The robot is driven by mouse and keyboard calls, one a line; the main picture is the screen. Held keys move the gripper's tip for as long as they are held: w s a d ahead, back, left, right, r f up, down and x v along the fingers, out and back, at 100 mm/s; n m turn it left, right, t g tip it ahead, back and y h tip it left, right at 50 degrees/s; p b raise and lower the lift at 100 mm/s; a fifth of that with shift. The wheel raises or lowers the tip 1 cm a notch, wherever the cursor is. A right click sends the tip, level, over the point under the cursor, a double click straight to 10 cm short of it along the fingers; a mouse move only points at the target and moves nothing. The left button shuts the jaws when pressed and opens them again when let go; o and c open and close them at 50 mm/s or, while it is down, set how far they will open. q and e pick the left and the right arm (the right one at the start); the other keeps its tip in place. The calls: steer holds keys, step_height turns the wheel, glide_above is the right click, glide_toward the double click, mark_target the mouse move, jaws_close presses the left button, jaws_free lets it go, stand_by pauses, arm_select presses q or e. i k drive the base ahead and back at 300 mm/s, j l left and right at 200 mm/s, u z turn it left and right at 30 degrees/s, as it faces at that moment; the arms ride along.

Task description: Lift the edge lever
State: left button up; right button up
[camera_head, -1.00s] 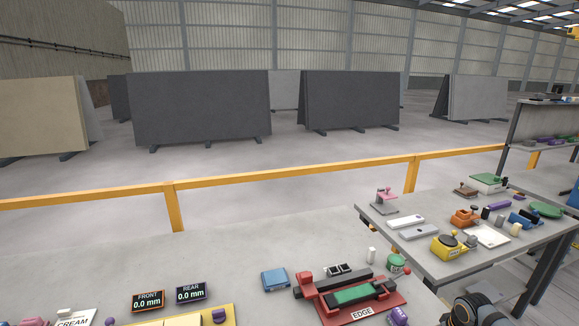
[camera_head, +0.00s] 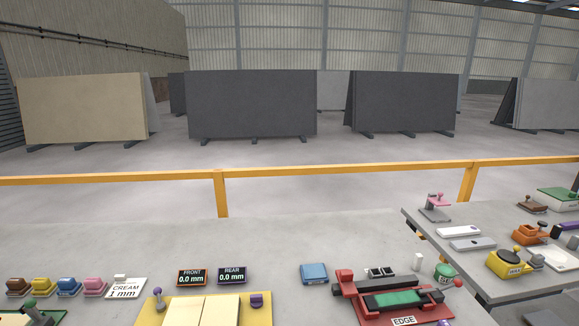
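The red fixture labelled EDGE (camera_head: 403,321) sits on the grey stone-topped bench at the lower right of the head view. It carries a green block (camera_head: 392,299) between red end pieces and a dark bar. A short rod with a pinkish-red ball knob (camera_head: 458,283) sticks out at its right end and looks like the lever, low and close to the fixture. A purple knob (camera_head: 445,322) shows at the bottom edge, partly cut off. Neither of my grippers can be made out in the view.
Left of the fixture are a blue block (camera_head: 314,273), FRONT (camera_head: 192,277) and REAR (camera_head: 232,275) displays reading 0.0 mm, and a yellow tray (camera_head: 262,312) with cream tiles. A second table (camera_head: 480,262) with assorted tools stands at right. A yellow rail (camera_head: 340,171) runs behind.

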mark_target(457, 282)
steer(key=z, duration=1.3)
